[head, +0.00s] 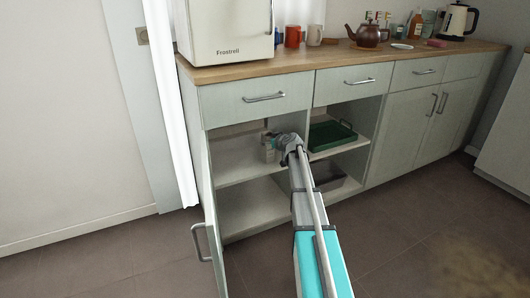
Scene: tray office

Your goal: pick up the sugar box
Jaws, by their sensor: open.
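I cannot make out a sugar box clearly in the head view. My gripper (268,146) reaches into the open left compartment of the cabinet, above its middle shelf (236,168). It is open, and its fingers are small and partly turned away from me. My wrist and arm cover part of the shelf, so anything right behind or between the fingers is hidden or too small to tell.
A green tray (331,134) lies on the shelf to the right, with a dark bin (328,175) below. The left cabinet door (211,235) stands open toward me. The counter (300,60) holds a small fridge (226,28), mugs, a teapot (367,36), bottles and a kettle (457,20).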

